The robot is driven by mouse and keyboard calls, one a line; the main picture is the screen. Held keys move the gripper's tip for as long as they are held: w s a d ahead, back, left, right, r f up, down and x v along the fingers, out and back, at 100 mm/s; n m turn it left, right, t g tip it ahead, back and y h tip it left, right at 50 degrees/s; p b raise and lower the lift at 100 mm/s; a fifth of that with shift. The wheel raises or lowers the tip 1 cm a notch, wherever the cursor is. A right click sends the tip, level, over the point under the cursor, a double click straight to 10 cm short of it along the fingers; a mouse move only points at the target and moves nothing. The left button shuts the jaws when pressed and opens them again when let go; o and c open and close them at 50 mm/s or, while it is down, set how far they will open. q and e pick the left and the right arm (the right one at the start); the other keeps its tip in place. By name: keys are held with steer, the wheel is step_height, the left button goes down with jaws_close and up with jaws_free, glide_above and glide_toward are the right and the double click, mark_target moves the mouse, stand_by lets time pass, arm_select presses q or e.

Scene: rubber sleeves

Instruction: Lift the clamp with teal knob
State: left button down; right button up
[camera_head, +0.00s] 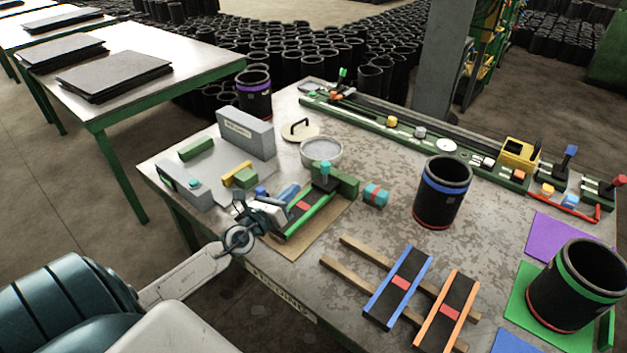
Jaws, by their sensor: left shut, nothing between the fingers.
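The clamp with the teal knob (325,172) stands upright on the table, at the far end of a green-edged strip (314,207) with a red patch. My left gripper (284,197) comes in from the lower left and is shut and empty. It is just left of the clamp and appears apart from it, over the near-left side of the strip. The gripper hides part of the strip and the board under it. My right gripper is not in view.
A grey fixture (205,185) with a teal button is left of the gripper. A grey bowl (321,152) is behind the clamp, and a teal-and-red roll (375,195) is to its right. Black sleeves (440,200) and blue- and orange-edged strips (398,287) occupy the right side.

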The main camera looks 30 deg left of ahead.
mark_target(327, 174)
arm_select(q)
steer(key=f+m+g, duration=0.1)
steer(key=m, duration=0.1)
steer(key=w+a+f+m+h, duration=0.1)
steer(key=m, duration=0.1)
steer(key=w+a+f+m+g, duration=0.1)
steer(key=m, duration=0.1)
steer(key=shift+a+f+g+h, duration=0.15)
steer(key=shift+a+g+h, duration=0.15)
steer(key=shift+h, duration=0.1)
steer(key=shift+w+d, duration=0.1)
steer(key=shift+w+f, duration=0.1)
steer(key=shift+w, duration=0.5)
steer(key=b+x, duration=0.1)
steer(key=x, duration=0.7)
steer(key=shift+w+d, duration=0.1)
steer(key=shift+w, duration=0.2)
